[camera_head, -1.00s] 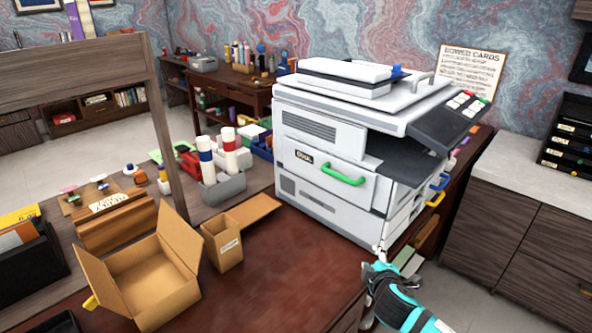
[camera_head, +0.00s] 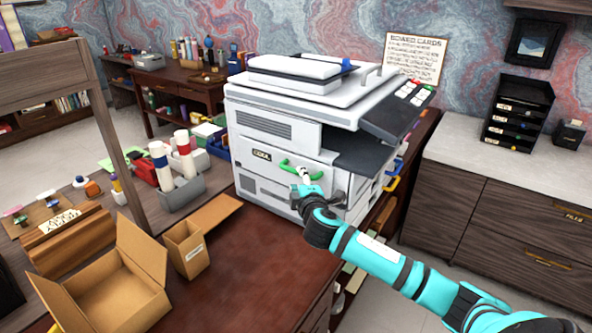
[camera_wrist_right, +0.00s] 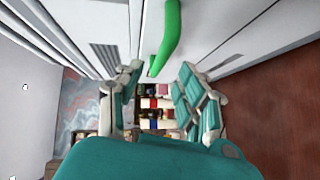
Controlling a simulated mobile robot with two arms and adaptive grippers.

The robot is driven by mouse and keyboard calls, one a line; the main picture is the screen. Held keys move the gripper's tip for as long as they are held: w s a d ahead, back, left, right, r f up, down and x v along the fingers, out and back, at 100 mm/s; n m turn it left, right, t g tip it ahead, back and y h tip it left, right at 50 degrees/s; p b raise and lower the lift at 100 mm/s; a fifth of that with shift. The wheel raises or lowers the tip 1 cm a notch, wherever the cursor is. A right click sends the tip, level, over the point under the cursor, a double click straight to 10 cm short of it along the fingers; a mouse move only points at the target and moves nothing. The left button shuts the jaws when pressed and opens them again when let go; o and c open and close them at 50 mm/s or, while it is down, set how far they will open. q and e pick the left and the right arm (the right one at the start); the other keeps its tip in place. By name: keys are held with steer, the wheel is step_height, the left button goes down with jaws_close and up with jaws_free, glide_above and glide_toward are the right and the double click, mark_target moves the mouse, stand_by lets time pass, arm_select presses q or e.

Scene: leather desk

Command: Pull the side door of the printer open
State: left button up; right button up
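The white printer (camera_head: 285,110) stands on the desk, and its side door (camera_head: 262,155) looks shut. A green handle (camera_head: 300,169) runs across the door. My right gripper (camera_head: 305,178) is at the right part of this handle and hides that end of it. In the right wrist view, the gripper (camera_wrist_right: 162,95) is open, with its two fingers apart. The green handle (camera_wrist_right: 172,35) runs down from the top edge toward the gap between the fingers. I cannot tell whether a finger touches it. My left gripper is not in view.
An open cardboard box (camera_head: 115,285) and a smaller carton (camera_head: 187,247) sit on the desk at left. The desk top (camera_head: 255,255) in front of the printer is bare. A drawer cabinet (camera_head: 500,200) stands to the right.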

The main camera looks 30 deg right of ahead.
mark_target(297, 174)
steer(key=x, duration=0.6)
jaws_close()
steer(key=shift+f, duration=0.1)
stand_by(0.4)
